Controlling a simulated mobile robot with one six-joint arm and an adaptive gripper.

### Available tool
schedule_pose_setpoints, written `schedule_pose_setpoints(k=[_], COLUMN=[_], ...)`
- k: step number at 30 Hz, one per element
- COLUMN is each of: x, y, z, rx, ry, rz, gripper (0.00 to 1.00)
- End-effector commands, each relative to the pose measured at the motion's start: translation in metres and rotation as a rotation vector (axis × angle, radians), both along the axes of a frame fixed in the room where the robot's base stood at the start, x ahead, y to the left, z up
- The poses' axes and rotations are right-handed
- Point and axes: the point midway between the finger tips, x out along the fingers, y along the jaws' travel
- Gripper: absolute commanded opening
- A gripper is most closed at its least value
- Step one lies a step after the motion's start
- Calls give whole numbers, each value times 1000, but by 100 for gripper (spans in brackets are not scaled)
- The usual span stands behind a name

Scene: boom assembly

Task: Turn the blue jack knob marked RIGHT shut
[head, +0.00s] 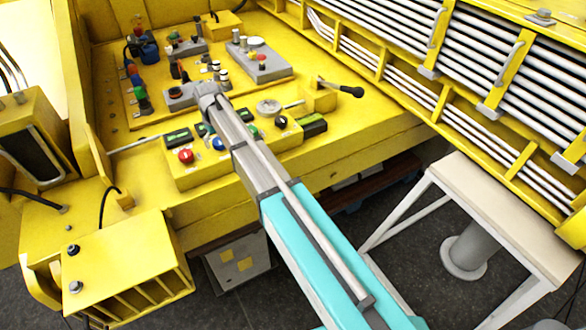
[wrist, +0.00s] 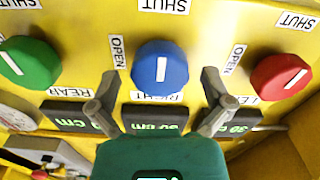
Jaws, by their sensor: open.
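The blue knob (wrist: 150,62) sits in the middle of the wrist view, with a white line on its face running up and down the picture. A SHUT label (wrist: 165,5) is above it, an OPEN label (wrist: 118,52) to its left, and an upside-down RIGHT label below, partly hidden. My gripper (wrist: 160,80) is open and empty, one finger at each side of the knob's lower part; I cannot tell whether they touch it.
In the wrist view, a green knob (wrist: 30,63) is at left and a red knob (wrist: 280,77) at right. Small displays (wrist: 155,116) sit below the knobs. In the head view, a lever with a black grip (head: 350,91) sticks out right of the panel.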

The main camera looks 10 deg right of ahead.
Motion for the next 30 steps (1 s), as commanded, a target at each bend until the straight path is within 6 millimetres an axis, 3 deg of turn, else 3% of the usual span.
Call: schedule_pose_setpoints(k=[30], x=[0], y=[0], z=[0], rx=[0], ry=[0], rz=[662], gripper=[100])
